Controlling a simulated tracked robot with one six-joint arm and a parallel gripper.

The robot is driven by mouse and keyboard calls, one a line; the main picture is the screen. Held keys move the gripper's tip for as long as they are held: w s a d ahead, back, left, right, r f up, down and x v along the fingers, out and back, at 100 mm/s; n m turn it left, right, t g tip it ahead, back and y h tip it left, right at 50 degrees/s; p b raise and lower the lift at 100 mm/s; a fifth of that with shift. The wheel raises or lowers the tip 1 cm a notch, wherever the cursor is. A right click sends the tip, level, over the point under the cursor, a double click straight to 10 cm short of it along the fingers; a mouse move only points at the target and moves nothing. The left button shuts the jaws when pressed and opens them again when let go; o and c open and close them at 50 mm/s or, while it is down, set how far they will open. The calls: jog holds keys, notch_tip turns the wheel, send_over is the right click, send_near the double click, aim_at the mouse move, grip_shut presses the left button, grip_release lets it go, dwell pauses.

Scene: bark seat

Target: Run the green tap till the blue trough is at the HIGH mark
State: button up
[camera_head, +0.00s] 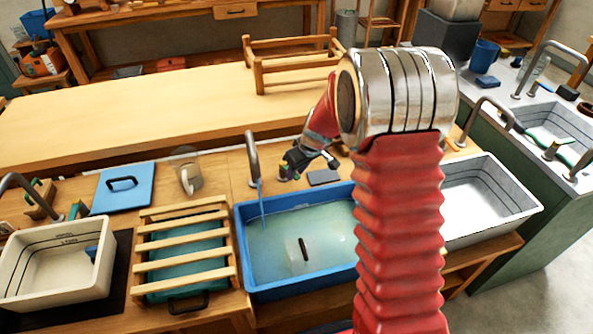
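The blue trough (300,287) stands on the bench in the middle, holding pale, cloudy water. A thin stream runs into it from the curved metal tap (253,160) at its back left. A dark oblong thing (303,249) shows in the water. I cannot make out a HIGH mark; my arm covers the trough's right part. My gripper (294,161) is behind the trough, right of the spout, close to the tap's small base (284,173). A little green shows at its fingers. Whether they grip the tap's handle is too small to tell.
A slatted wooden rack (185,252) is left of the trough, with a white marked basin (57,288) beyond. A grey-white basin (490,202) stands right of my arm. The long wooden table (130,119) behind is mostly clear.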

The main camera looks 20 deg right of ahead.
grip_shut()
dwell(0.5)
jog(key=shift+s+a+m+h, duration=0.15)
jog(key=shift+a+m+h, duration=0.25)
jog(key=shift+m, duration=0.45)
jog(key=shift+s+a+m+h, duration=0.2)
jog(key=shift+a+m, duration=0.4)
jog(key=shift+m, duration=0.25)
jog(key=shift+a+m+h, duration=0.3)
jog(key=shift+a+m, duration=0.1)
jog(key=shift+m, duration=0.2)
jog(key=shift+a, duration=0.15)
jog(key=shift+o, duration=1.4)
grip_release()
jog(key=shift+r, duration=0.1)
